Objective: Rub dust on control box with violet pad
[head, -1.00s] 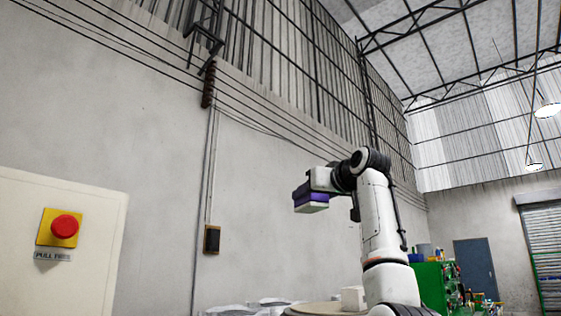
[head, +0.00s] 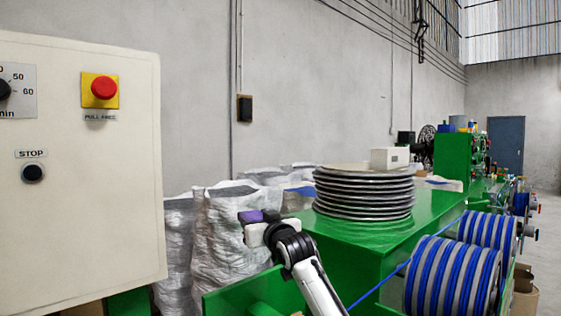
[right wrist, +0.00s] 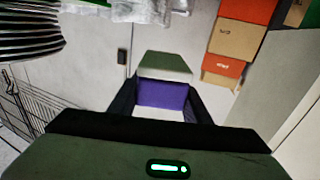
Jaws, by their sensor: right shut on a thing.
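The violet pad (head: 250,216) shows at the tip of my right arm in the head view, left of the reel stack. My right gripper (head: 257,229) is shut on it. In the right wrist view the violet pad (right wrist: 162,96) sits between the two dark fingers of my right gripper (right wrist: 162,108), with a pale layer beyond it. The cream control box (head: 85,225) fills the left of the head view, with a red button, a dial and a stop button. The pad is apart from it, to its right. I cannot make out dust on its visible face. My left gripper is out of view.
White sacks (head: 235,240) stand between the box and the green machine (head: 400,245). A stack of reels (head: 363,195) rests on the machine. Blue cable spools (head: 450,275) are at the right. The wrist view shows orange and brown boxes (right wrist: 238,40).

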